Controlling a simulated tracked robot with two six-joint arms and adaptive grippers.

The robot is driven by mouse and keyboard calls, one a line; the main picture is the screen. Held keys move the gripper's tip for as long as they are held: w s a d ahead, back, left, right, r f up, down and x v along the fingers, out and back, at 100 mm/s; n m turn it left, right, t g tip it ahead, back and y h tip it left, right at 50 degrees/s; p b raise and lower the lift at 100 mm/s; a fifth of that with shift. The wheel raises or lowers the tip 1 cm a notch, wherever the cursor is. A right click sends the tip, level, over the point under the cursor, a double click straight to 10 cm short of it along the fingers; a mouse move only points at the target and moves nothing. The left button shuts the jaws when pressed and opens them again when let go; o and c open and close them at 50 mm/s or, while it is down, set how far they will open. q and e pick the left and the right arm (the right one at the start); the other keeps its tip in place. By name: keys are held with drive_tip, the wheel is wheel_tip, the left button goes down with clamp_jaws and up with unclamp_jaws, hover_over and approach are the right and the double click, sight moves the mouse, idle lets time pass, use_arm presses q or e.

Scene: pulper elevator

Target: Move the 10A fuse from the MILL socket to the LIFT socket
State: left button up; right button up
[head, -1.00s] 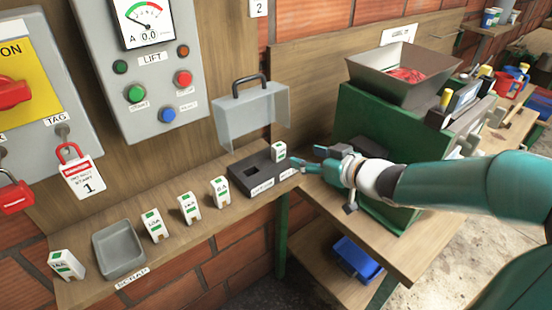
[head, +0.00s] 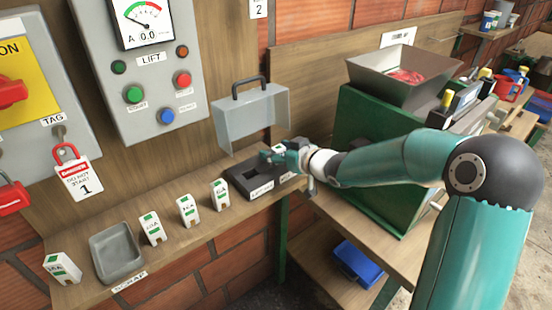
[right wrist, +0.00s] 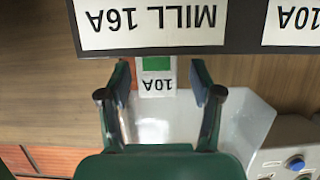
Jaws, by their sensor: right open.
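The dark socket block (head: 238,183) sits on the wooden shelf. Its left socket hole (head: 250,174) is empty in the head view. In the right wrist view, upside down, the MILL 16A label (right wrist: 152,17) and a 10A label (right wrist: 297,17) show on the block. The white and green 10A fuse (right wrist: 157,84) stands behind the MILL label. My right gripper (head: 272,156) is at the block's right end and hides the fuse in the head view. In the right wrist view, its open fingers (right wrist: 163,82) are on both sides of the fuse, with gaps visible. My left gripper is not in view.
A raised clear cover (head: 252,115) with a dark handle is behind the block. Several spare fuses (head: 188,210) and a grey SCRAP tray (head: 116,252) line the shelf to the left. A green machine (head: 375,130) with a hopper stands to the right.

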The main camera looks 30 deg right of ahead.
clamp_jaws()
idle(0.3)
drive_tip(key=shift+r, duration=0.15)
